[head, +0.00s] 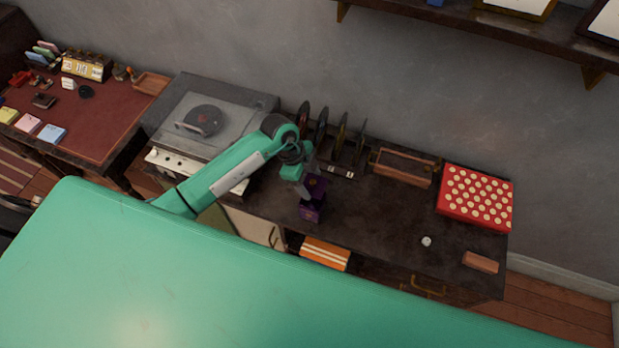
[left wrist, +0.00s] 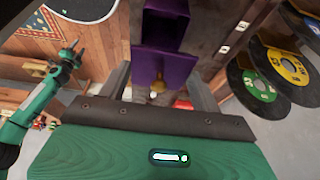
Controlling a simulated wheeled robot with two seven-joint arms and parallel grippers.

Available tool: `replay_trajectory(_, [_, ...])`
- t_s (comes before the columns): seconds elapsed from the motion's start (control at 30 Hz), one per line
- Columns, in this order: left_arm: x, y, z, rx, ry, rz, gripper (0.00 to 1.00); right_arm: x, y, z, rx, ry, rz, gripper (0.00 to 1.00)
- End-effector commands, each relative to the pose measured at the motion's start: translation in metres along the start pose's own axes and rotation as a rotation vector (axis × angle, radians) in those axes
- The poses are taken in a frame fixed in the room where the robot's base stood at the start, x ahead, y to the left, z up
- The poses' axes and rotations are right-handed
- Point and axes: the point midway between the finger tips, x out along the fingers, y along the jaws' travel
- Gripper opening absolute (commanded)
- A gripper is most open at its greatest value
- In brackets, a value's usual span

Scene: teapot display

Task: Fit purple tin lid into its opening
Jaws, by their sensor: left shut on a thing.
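The purple tin (head: 311,211) stands near the front edge of the dark cabinet top in the head view. My left gripper (head: 306,185) is above it, shut on the purple lid (head: 316,184), which is close over the tin. In the left wrist view the lid (left wrist: 163,66) sits between the fingers of the left gripper (left wrist: 160,92), with a gold knob on the near side. The tin (left wrist: 166,26) shows just beyond it. Whether lid and tin touch is unclear. My right gripper (left wrist: 72,52) is small at the left of the wrist view; its jaws are unclear.
A record player (head: 203,121) stands left of the tin, and a rack of upright discs (head: 340,135) is behind it. A wooden tray (head: 402,167), a red dotted box (head: 475,197) and a brown block (head: 481,262) lie to the right. The cabinet top between is mostly clear.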

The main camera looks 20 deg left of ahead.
Motion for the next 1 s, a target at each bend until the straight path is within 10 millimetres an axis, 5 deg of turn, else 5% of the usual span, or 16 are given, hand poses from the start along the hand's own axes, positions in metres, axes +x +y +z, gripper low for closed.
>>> replay_trajectory(0.5, [0.041, 0.001, 0.017, 0.004, 0.0, 0.003, 0.38, 0.043, 0.004, 0.005, -0.002, -0.001, 0.005, 0.48])
replay_trajectory(1.0, [0.043, 0.001, 0.018, 0.004, -0.001, 0.003, 0.38, 0.045, 0.004, 0.005, -0.002, -0.002, 0.004, 0.48])
